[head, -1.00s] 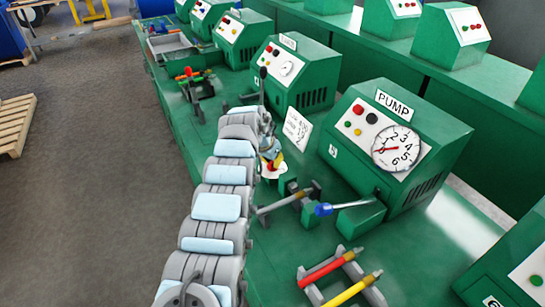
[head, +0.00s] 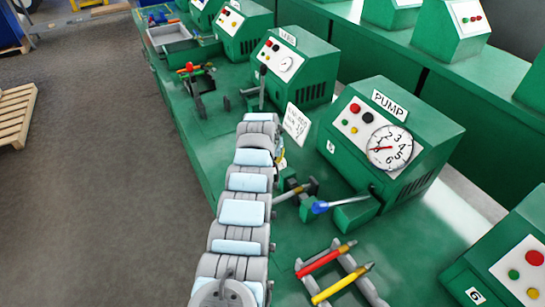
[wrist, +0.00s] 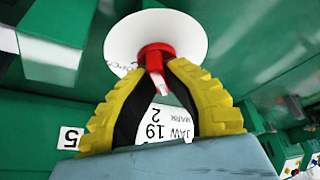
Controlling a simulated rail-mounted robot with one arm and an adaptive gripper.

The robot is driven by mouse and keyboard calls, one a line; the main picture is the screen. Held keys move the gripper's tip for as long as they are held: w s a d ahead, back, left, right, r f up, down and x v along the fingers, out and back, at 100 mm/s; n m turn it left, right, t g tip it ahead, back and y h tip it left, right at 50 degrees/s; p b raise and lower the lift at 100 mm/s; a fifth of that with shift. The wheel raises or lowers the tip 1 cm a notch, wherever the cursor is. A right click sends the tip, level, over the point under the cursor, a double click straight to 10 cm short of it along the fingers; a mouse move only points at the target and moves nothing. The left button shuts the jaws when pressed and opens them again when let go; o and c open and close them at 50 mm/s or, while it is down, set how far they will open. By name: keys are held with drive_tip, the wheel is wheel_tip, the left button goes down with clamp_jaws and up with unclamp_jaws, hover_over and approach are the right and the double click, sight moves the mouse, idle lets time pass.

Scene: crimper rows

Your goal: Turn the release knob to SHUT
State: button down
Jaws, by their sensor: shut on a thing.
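The release knob (wrist: 154,52) is red, in front of a round white disc (wrist: 190,32) in the wrist view. Letters that look like OPEN stand at the disc's left edge; I see no SHUT mark. A narrow part of the knob with a pale tip points down between the fingers. My gripper (wrist: 158,70), with yellow ribbed fingers, is closed on the knob, one finger on each side. In the head view my arm hides the knob, and only a bit of yellow finger shows beside it.
A white card marked JAW 19 (head: 297,122) stands close by. The green PUMP box (head: 385,140) with its dial is to the right, with a blue-tipped lever (head: 335,204) before it. Red (head: 325,257) and yellow (head: 343,284) handles lie on a grey rack in front.

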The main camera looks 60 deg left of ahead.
drive_tip(key=c, duration=1.1)
unclamp_jaws()
drive_tip(key=shift+f, duration=0.1)
drive_tip(key=shift+v, duration=6.05)
drive_tip(key=shift+a, duration=0.1)
drive_tip(key=shift+w, duration=0.1)
